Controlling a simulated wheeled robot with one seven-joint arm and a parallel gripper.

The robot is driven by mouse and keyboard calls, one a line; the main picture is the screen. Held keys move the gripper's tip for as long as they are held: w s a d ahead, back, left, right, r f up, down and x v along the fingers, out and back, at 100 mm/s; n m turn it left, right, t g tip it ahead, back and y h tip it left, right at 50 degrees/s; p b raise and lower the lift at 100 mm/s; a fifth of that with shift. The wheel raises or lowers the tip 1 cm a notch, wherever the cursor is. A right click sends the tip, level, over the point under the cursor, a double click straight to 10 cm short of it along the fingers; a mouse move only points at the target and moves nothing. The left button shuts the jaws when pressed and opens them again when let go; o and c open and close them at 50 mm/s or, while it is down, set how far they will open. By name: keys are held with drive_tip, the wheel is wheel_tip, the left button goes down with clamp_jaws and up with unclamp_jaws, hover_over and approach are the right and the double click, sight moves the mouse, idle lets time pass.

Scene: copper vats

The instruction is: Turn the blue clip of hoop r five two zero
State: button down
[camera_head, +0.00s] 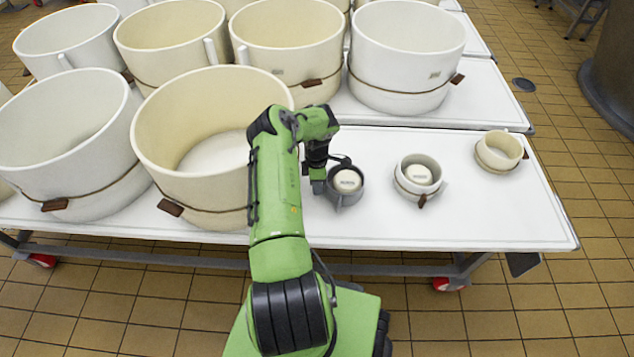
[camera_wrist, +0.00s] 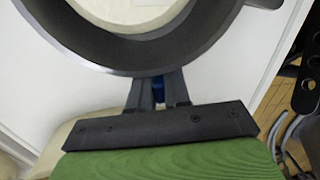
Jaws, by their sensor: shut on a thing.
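A small dark grey hoop (camera_head: 352,196) with a pale round piece inside stands on the white table, right at my gripper (camera_head: 330,185). In the wrist view the dark hoop (camera_wrist: 140,55) fills the top, and a blue clip (camera_wrist: 158,90) shows at its near outer side. My gripper (camera_wrist: 158,92) is shut on the blue clip, one finger on each side of it. The fingers hide most of the clip. I cannot read any label on the hoop, so I cannot confirm its number.
Two small cream hoops with brown clips stand to the right, a middle one (camera_head: 418,176) and a far one (camera_head: 499,151). Large cream vats (camera_head: 190,140) crowd the left and back. The white table (camera_head: 500,215) is bare at its front right.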

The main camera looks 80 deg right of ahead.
drive_tip(key=shift+h+p, duration=0.45)
drive_tip(key=shift+h, duration=0.15)
drive_tip(key=c, duration=1.2)
unclamp_jaws()
drive_tip(key=shift+o, duration=0.2)
drive_tip(key=shift+r, duration=0.1)
wheel_tip(320, 180, up, 16)
drive_tip(key=p, duration=0.4)
drive_tip(key=shift+a+f, duration=0.15)
drive_tip(key=shift+f, duration=0.05)
drive_tip(key=shift+s, duration=0.1)
